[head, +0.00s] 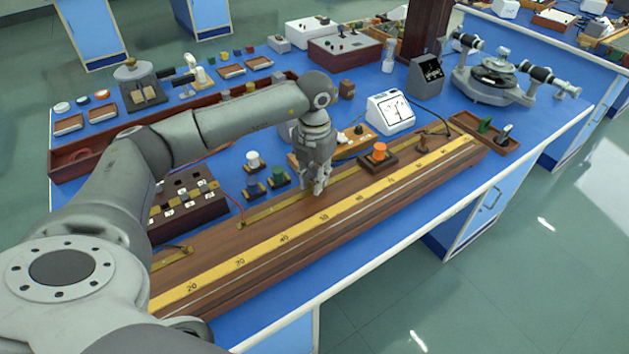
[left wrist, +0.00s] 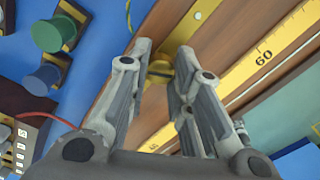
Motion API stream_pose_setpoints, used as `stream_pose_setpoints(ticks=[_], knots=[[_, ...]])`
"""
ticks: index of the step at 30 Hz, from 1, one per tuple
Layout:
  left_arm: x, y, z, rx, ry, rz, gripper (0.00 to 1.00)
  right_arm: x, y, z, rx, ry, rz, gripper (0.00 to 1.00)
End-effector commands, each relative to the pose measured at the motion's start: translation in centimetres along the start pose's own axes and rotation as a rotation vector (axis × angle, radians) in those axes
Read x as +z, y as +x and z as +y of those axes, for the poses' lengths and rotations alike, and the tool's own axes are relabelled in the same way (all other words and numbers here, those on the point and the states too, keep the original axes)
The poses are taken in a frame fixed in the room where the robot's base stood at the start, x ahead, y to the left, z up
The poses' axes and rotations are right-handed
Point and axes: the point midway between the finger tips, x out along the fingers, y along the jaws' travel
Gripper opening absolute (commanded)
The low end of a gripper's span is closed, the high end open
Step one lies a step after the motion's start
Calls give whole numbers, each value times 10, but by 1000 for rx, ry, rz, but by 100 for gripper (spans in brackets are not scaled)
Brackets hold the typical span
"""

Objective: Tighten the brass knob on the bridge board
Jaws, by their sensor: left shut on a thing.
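The bridge board (head: 385,203) is a long brown wooden board with a yellow scale along it, lying across the front of the blue bench. My left gripper (head: 319,189) points down at the board's middle, behind the scale. In the left wrist view its two fingers (left wrist: 157,72) are on either side of the small brass knob (left wrist: 159,70) and shut on it. The knob stands by a brass strip on the wood. In the head view the fingers hide the knob. My right gripper is not in view.
Green and white-topped terminals (head: 277,176) stand just behind the board, left of my gripper. An orange-topped key (head: 379,152) and a white meter (head: 390,113) are to the right. A resistance box (head: 187,203) with a red wire is at left. Space right of the bench is open floor.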

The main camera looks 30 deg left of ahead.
Motion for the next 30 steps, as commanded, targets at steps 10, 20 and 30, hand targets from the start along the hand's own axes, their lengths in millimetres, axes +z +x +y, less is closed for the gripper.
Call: stream_pose_setpoints(ticks=[10,20,30], knots=[[1,1,0,1,275,-2,0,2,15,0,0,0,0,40],[0,0,0,0,415,-1,0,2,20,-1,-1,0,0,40],[0,0,0,0,446,-1,0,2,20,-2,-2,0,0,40]])
